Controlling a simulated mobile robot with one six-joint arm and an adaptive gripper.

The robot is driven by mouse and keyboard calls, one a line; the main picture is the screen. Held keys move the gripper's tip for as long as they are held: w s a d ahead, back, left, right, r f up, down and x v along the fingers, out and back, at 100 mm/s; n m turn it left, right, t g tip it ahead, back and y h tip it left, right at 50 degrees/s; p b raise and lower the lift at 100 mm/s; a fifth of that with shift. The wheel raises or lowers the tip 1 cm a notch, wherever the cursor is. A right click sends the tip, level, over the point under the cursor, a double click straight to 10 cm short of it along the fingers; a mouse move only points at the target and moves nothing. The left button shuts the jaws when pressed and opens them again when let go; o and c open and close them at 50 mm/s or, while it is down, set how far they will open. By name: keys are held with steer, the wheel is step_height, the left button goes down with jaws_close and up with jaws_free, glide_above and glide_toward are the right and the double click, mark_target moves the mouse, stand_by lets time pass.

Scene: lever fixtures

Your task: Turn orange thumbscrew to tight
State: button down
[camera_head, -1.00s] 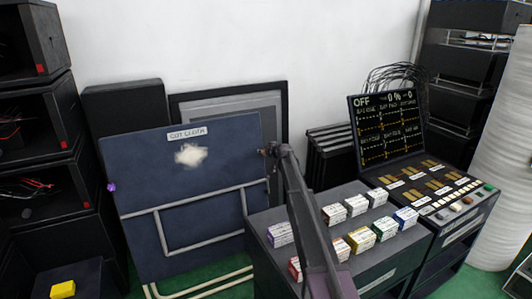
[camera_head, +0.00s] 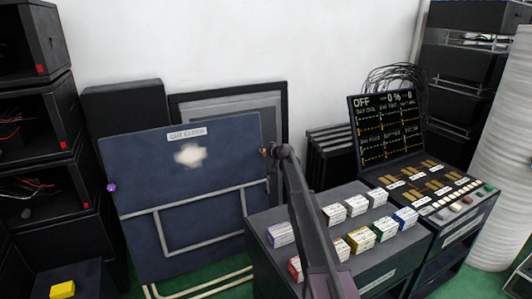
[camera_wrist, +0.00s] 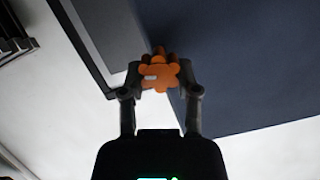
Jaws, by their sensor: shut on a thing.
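The orange thumbscrew (camera_wrist: 158,75) is a lobed knob at the edge of the dark blue board, with a small pale mark on its face. My gripper (camera_wrist: 161,78) has one finger on each side of the knob and is shut on it in the wrist view. In the head view, my gripper is at the board's right edge and my arm hides most of it. Only a speck of the orange thumbscrew (camera_head: 264,152) shows there. The blue board (camera_head: 225,150) leans near the wall, with a label and a pale patch.
A purple knob (camera_head: 112,187) sits on the board's left edge. A dark cabinet (camera_head: 390,262) with several coloured boxes stands below and right of my arm. A console (camera_head: 455,215) with a screen stands farther right. A framed panel (camera_head: 278,105) is behind the board.

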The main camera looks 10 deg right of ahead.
steer(key=m, duration=0.2)
steer(key=m+y, duration=0.1)
steer(key=shift+w+d+f+m+b, duration=0.1)
steer(key=shift+d+m+b, duration=0.05)
steer(key=shift+m+b, duration=0.25)
steer(key=m+b, duration=0.1)
steer(key=m, duration=0.2)
steer(key=shift+f+y, duration=0.15)
steer(key=shift+y, duration=0.25)
steer(key=m, duration=0.1)
steer(key=m+b, duration=0.1)
steer(key=m, duration=0.1)
steer(key=shift+d+f+m+t, duration=0.1)
steer(key=shift+d+m+t, duration=0.05)
steer(key=shift+m+t, duration=0.15)
steer(key=shift+m+y+b, duration=0.5)
steer(key=shift+m, duration=1)
steer(key=shift+t, duration=0.3)
steer(key=shift+c, duration=1.7)
jaws_free()
